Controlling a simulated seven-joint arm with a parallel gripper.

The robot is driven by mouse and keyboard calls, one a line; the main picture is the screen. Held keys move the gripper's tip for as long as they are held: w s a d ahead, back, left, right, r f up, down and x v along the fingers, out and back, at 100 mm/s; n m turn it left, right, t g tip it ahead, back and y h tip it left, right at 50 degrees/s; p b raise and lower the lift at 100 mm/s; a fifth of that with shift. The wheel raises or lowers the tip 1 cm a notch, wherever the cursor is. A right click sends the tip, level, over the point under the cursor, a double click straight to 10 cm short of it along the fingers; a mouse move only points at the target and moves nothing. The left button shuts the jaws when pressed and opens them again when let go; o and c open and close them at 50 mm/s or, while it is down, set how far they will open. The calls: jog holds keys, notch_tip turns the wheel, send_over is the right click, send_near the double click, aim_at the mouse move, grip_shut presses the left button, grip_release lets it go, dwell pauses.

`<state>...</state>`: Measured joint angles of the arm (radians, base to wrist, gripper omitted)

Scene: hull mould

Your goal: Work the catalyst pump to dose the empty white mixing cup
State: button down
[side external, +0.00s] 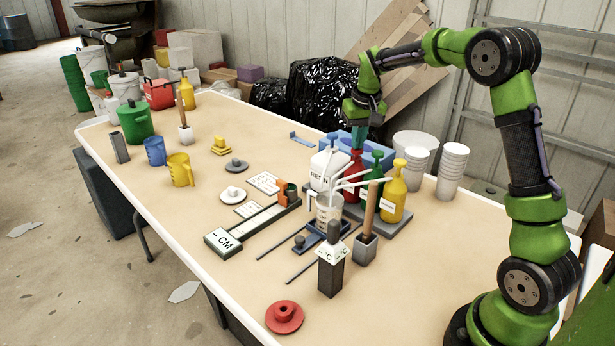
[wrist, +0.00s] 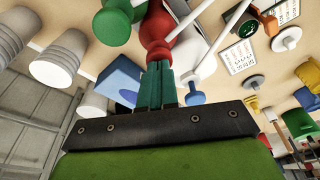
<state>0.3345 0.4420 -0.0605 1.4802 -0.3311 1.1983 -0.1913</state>
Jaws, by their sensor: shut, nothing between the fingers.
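My gripper (side external: 359,142) is shut and empty, pointing down with its teal fingertips right at the top of the red pump bottle (side external: 353,180). In the wrist view the shut fingers (wrist: 157,68) overlap the head of the red pump (wrist: 156,27); I cannot tell if they press on it. Beside it stand a green pump (side external: 373,170), a yellow pump (side external: 394,196) and a white resin bottle with a blue pump (side external: 326,168). Long white spouts reach toward a whitish mixing cup (side external: 327,209). The cup's inside is not clear, and I cannot read which pump is catalyst.
A wooden-handled tool in a grey holder (side external: 364,249) and a dark block with a °C display (side external: 331,273) stand in front of the pumps. White cup stacks (side external: 452,168) are at the right. A CM gauge (side external: 222,241) lies left.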

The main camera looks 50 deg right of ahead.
jog(key=shift+f, duration=0.5)
jog(key=shift+r, duration=0.1)
jog(key=shift+w+v, duration=0.15)
jog(key=shift+v, duration=0.75)
jog(key=shift+w+v, duration=0.15)
jog(key=shift+v, duration=0.7)
jog(key=shift+d+r, duration=0.15)
jog(key=shift+d, duration=0.05)
jog(key=shift+w+d+v, duration=0.1)
jog(key=shift+w+v, duration=0.05)
jog(key=shift+v, duration=0.8)
jog(key=shift+w+d+v, duration=0.1)
jog(key=shift+w+v, duration=0.1)
jog(key=shift+v, duration=0.75)
jog(key=shift+w+d+v, duration=0.1)
jog(key=shift+w+v, duration=0.05)
jog(key=shift+v, duration=0.85)
jog(key=shift+r, duration=0.1)
